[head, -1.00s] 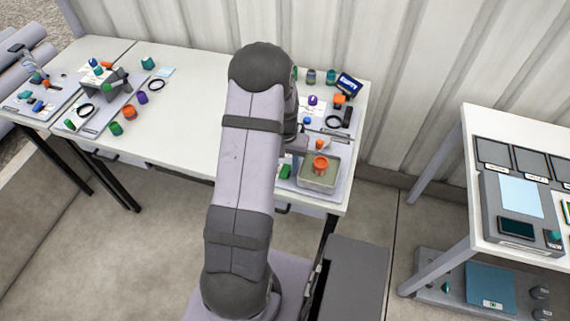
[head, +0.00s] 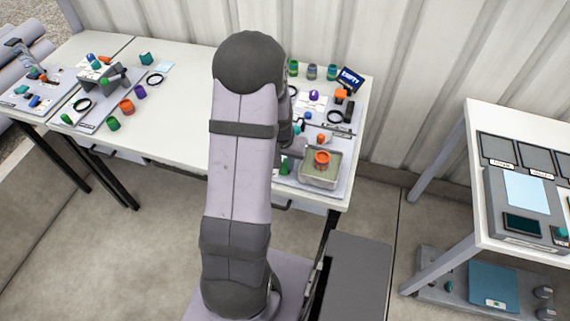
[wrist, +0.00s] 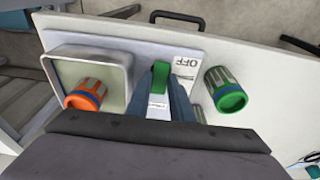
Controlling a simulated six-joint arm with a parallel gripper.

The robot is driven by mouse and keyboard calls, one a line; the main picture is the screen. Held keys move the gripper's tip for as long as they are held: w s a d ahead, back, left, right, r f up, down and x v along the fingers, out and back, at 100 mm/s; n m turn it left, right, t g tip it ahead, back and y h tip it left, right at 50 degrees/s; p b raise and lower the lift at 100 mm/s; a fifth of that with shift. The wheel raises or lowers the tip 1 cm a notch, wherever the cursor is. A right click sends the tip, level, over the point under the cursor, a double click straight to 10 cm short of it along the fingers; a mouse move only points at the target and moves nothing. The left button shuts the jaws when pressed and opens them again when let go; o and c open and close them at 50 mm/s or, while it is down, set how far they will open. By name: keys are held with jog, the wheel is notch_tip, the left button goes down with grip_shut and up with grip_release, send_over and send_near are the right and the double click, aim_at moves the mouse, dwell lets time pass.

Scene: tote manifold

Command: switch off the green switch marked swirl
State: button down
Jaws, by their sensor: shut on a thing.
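The green switch (wrist: 160,77) shows in the wrist view as an upright green lever on a pale panel, with an OFF label (wrist: 186,66) to its right. My gripper (wrist: 161,92) is shut on the lever, with a blue-grey finger on either side. In the head view a small part of the green switch (head: 285,167) shows left of the grey-rimmed tray; my arm hides most of the gripper there. I cannot make out a swirl mark.
The tray (wrist: 125,75) with an orange-and-blue cap (wrist: 84,94) lies left of the switch in the wrist view.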

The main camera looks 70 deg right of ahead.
aim_at(283, 172)
dwell(0.3)
jog(key=c, duration=1.6)
grip_release()
jog(key=shift+o, duration=0.2)
notch_tip(283, 172, up, 7)
jog(key=a+b, duration=0.1)
jog(key=shift+a, duration=0.35)
